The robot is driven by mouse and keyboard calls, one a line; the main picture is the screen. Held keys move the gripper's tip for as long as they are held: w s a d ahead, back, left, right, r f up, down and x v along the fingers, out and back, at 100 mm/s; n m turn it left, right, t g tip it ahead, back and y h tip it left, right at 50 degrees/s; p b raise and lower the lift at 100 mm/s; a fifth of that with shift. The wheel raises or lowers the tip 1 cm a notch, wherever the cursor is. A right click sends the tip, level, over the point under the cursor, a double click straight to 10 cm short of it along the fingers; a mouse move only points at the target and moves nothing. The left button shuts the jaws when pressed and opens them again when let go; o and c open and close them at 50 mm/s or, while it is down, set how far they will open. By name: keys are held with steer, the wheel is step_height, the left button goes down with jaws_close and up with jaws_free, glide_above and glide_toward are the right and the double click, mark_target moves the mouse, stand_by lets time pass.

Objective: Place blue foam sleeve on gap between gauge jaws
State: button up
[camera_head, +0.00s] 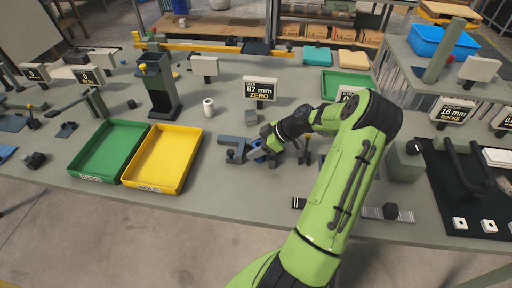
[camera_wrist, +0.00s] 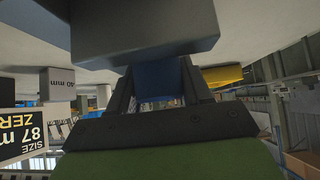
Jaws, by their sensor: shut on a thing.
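The blue foam sleeve (camera_head: 257,153) shows as a small blue patch at my gripper (camera_head: 263,150) in the head view. In the wrist view the blue sleeve (camera_wrist: 158,82) lies between the two dark fingers of my gripper (camera_wrist: 159,72), which is shut on it. The gauge (camera_head: 236,153), with dark grey jaws, stands on the bench at my gripper's left. A large grey block (camera_wrist: 140,30) in the wrist view hides the fingertips and part of the sleeve. I cannot tell whether the sleeve touches the gauge or sits over the gap.
A sign reading 87 mm ZERO (camera_head: 259,89) stands behind the gauge. A grey block (camera_head: 251,117) and a white cylinder (camera_head: 208,107) stand nearby. Yellow (camera_head: 164,158) and green (camera_head: 107,150) trays lie to the left. My arm covers the bench at right of the gauge.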

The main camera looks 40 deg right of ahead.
steer(key=o, duration=1.1)
